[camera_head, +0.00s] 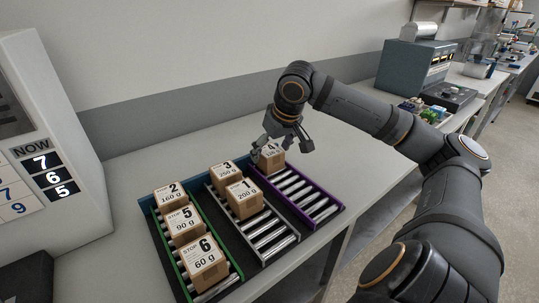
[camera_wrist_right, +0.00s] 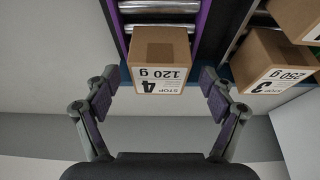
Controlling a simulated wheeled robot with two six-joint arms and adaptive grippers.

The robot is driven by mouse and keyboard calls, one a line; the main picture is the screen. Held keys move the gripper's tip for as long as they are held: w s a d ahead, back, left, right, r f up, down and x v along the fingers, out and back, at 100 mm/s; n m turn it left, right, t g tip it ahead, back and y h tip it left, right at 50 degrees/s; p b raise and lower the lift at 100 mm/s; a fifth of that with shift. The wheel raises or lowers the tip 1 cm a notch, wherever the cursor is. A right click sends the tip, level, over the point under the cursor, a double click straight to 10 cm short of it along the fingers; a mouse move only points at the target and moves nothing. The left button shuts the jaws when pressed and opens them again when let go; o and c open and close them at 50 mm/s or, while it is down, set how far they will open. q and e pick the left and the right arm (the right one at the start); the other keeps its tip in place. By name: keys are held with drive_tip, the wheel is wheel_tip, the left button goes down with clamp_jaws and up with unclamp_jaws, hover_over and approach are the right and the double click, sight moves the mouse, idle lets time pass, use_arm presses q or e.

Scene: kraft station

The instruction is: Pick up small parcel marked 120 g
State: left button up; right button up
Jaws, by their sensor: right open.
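The small brown parcel marked 120 g (camera_head: 271,157), with a large 4 on its label, sits at the far end of the purple-edged roller lane (camera_head: 307,204). In the right wrist view the same parcel (camera_wrist_right: 160,62) shows its label upside down. My right gripper (camera_head: 282,146) is open at the parcel; its fingers (camera_wrist_right: 160,92) stand to the left and right of the box with gaps on both sides. The fingers hide part of the parcel in the head view. My left gripper is not in view.
Parcels 3 (camera_head: 225,173) and 1 (camera_head: 244,198) stand on the middle lane (camera_head: 270,233). Parcels 2 (camera_head: 172,196), 5 (camera_head: 185,225) and 6 (camera_head: 205,262) stand on the green lane. A sign cabinet (camera_head: 45,130) stands left. The table behind the lanes is clear.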

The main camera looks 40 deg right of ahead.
drive_tip(key=x, duration=0.2)
drive_tip(key=shift+w+d+f, duration=0.1)
drive_tip(key=shift+w+f, duration=0.1)
drive_tip(key=c, duration=1.3)
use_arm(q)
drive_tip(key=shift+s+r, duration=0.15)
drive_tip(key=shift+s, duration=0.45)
use_arm(e)
drive_tip(key=shift+r, duration=0.1)
drive_tip(key=shift+r, duration=0.25)
drive_tip(key=r+p, duration=0.3)
drive_tip(key=r, duration=0.1)
drive_tip(key=shift+s+a, duration=0.2)
drive_tip(key=shift+a, duration=0.15)
use_arm(q)
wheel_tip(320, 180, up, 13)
drive_tip(key=p, duration=1)
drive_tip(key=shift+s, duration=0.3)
use_arm(e)
drive_tip(key=s+a+r, duration=0.2)
drive_tip(key=a, duration=0.1)
drive_tip(key=s+a+r, duration=0.3)
drive_tip(key=a, duration=0.1)
drive_tip(key=s+a+r, duration=0.2)
drive_tip(key=a+r, duration=0.1)
drive_tip(key=a, duration=0.1)
drive_tip(key=shift+s+r, duration=0.2)
